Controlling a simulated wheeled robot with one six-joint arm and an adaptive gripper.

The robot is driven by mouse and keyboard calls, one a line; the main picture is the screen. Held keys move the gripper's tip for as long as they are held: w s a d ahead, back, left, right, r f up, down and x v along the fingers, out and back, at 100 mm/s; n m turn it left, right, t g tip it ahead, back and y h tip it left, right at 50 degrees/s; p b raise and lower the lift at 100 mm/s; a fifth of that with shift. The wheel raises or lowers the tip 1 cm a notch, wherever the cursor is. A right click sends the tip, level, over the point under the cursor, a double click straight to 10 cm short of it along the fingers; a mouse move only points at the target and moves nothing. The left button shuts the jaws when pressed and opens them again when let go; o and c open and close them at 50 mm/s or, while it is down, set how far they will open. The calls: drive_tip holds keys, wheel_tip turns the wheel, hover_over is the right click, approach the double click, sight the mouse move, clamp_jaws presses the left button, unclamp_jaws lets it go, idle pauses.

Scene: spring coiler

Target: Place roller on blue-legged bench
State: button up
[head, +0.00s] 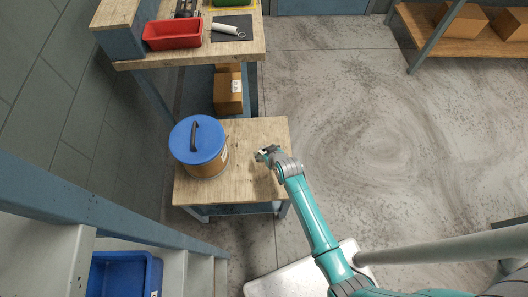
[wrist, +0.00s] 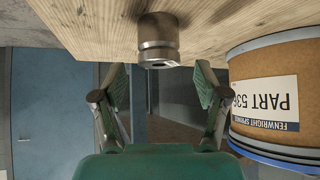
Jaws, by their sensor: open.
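A small grey metal roller (wrist: 158,42) stands on the wooden top of the blue-legged bench in the wrist view, which is upside down. The bench (head: 255,140) is at the centre left of the head view. My gripper (head: 265,153) is over the bench's right part; in the wrist view its fingers (wrist: 160,78) are spread apart, with nothing between them. The roller is just beyond the fingertips, roughly centred between them, and appears free of them. In the head view I cannot clearly separate the roller from my gripper.
A drum with a blue lid (head: 196,138) stands on the bench's left; its label shows in the wrist view (wrist: 268,103). A workbench behind holds a red bin (head: 172,35) and a pale cylinder (head: 226,29) on a dark mat. Open floor (head: 370,150) lies right.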

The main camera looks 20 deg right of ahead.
sight(263, 149)
drive_tip(key=shift+x, duration=2.75)
drive_tip(key=shift+s, duration=0.1)
clamp_jaws()
